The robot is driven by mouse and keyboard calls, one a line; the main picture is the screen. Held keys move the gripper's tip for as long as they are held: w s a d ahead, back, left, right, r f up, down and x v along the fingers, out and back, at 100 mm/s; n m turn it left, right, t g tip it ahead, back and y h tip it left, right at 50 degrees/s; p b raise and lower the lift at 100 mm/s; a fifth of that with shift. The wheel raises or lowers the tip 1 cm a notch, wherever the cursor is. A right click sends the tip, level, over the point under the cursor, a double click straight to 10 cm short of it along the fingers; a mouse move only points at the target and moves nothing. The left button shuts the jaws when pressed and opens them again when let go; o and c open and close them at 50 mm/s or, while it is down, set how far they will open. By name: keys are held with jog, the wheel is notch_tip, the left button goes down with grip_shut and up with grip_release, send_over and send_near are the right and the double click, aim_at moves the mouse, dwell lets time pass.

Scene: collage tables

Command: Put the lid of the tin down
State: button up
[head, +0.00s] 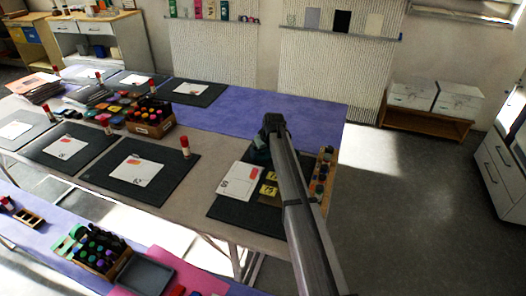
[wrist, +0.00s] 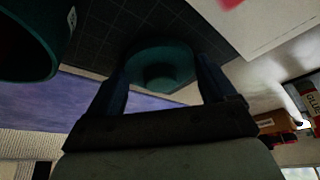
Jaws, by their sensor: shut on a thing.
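My gripper (wrist: 160,80) is shut on a round teal lid (wrist: 160,52). The lid's knob shows between the two fingers in the wrist view. A dark teal tin (wrist: 28,62) stands apart from the lid at the upper left of the wrist view, cut off by the frame edge. In the head view my gripper (head: 270,128) is above the far edge of the nearest right dark mat (head: 223,211). A bit of teal (head: 259,156) shows beside it; I cannot tell there whether it is tin or lid. My arm hides part of the mat.
A white card (head: 240,181) and small yellow cards (head: 268,189) lie on the mat. A wooden rack of bottles (head: 323,172) stands along the table's right edge. A glue stick (head: 185,147) stands at the left. The purple table part (head: 240,112) beyond is clear.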

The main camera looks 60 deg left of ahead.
jog(key=o, duration=0.8)
jog(key=shift+f, duration=0.1)
jog(key=shift+o, duration=0.2)
jog(key=v, duration=1.2)
jog(key=shift+d, duration=0.1)
